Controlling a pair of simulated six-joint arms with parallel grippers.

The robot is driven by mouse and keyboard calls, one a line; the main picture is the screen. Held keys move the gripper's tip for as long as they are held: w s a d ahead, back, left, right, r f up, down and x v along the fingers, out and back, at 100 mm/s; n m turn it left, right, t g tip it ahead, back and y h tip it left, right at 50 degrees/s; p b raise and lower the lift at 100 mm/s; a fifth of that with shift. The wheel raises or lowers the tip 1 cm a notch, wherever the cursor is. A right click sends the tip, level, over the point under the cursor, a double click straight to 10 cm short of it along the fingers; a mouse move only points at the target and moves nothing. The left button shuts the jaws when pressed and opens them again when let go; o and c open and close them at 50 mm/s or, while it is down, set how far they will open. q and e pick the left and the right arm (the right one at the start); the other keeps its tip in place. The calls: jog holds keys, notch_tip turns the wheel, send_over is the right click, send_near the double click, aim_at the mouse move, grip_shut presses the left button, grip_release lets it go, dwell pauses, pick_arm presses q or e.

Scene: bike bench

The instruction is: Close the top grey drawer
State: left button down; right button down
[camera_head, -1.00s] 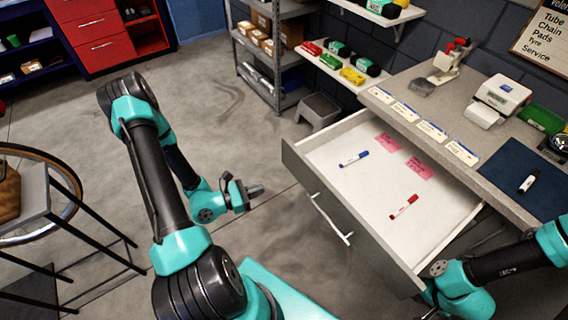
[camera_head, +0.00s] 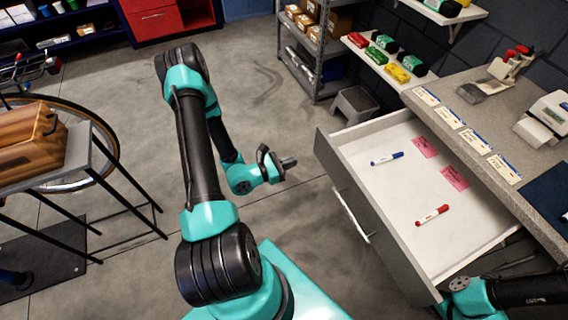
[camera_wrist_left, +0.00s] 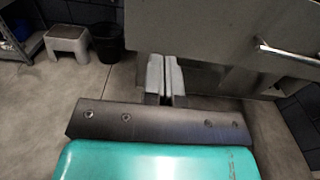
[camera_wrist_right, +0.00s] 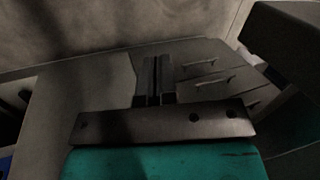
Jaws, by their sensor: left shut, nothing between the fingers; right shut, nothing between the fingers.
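The top grey drawer (camera_head: 383,222) is pulled out from the bench in the head view. It holds a blue marker (camera_head: 387,158), a red marker (camera_head: 432,215) and two pink notes (camera_head: 424,147). Its bar handle (camera_head: 350,216) is on the front; in the left wrist view the handle (camera_wrist_left: 290,54) shows at upper right. My left gripper (camera_head: 290,161) is shut and empty, left of the drawer front and apart from it. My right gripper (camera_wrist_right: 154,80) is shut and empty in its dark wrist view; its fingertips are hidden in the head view.
The bench top (camera_head: 450,97) carries several labels and a tape dispenser. A grey step stool (camera_head: 356,103) and a metal shelf (camera_head: 318,60) stand behind. A bike wheel and a stand with a brown box (camera_head: 30,140) are at left. Open floor lies left of the drawer.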

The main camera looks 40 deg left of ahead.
aim_at(321, 150)
pick_arm(q)
jog(key=x, duration=0.9)
jog(key=shift+w+d, duration=0.1)
jog(key=shift+w, duration=0.2)
